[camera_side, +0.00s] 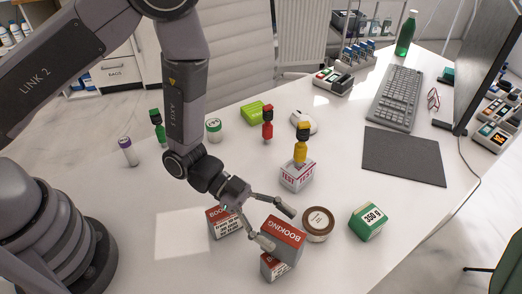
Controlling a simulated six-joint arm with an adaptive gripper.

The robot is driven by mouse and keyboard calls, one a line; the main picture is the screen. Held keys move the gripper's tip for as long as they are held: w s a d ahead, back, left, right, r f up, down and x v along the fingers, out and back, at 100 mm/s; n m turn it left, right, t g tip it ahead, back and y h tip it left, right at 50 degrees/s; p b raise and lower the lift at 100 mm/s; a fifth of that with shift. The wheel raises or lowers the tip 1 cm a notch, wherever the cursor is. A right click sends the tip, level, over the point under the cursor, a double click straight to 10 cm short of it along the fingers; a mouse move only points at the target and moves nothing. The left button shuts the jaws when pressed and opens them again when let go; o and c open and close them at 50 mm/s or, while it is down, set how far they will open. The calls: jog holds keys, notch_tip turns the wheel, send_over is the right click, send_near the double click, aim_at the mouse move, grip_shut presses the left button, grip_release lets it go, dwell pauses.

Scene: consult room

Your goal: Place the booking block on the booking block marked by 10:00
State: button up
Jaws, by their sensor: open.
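A red-topped white booking block (283,238) sits above a second booking block (271,268), turned and shifted to the right relative to it; it appears to rest on it, though the contact is hard to see. Much of the lower block is covered. A third booking block (222,222) stands on the table to the left, partly behind my gripper; its small print is not clearly readable. My gripper (279,228) is open, with its fingers spread at the upper block's top left edge. One finger overlaps that block in the picture.
A round brown-lidded tub (318,224) stands close right of the stack, with a green 350 g box (367,221) beyond. A TEST box (297,175) carries a yellow bottle (302,150) behind. The white table (180,265) is clear at front left.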

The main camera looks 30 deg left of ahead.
jog(key=v, duration=1.1)
jog(key=w+a+r+n+t+y, duration=0.3)
jog(key=w+a+r+t+y, duration=0.4)
jog(key=w+a, duration=0.35)
jog(key=a+r+n+t+y, duration=0.1)
jog(key=a+r+n+y, duration=0.35)
jog(key=a+r, duration=0.25)
jog(key=s+a+r+n+y, duration=0.4)
jog(key=s+a+r+n, duration=0.3)
jog(key=s+a+r, duration=0.15)
jog(key=s+d+r+n+g, duration=0.1)
jog(key=s+n+g, duration=0.1)
jog(key=s, duration=1)
jog(key=shift+d+r+n+g+h, duration=0.2)
jog(key=shift+d+n+g+h, duration=0.1)
jog(key=shift+n+h, duration=0.25)
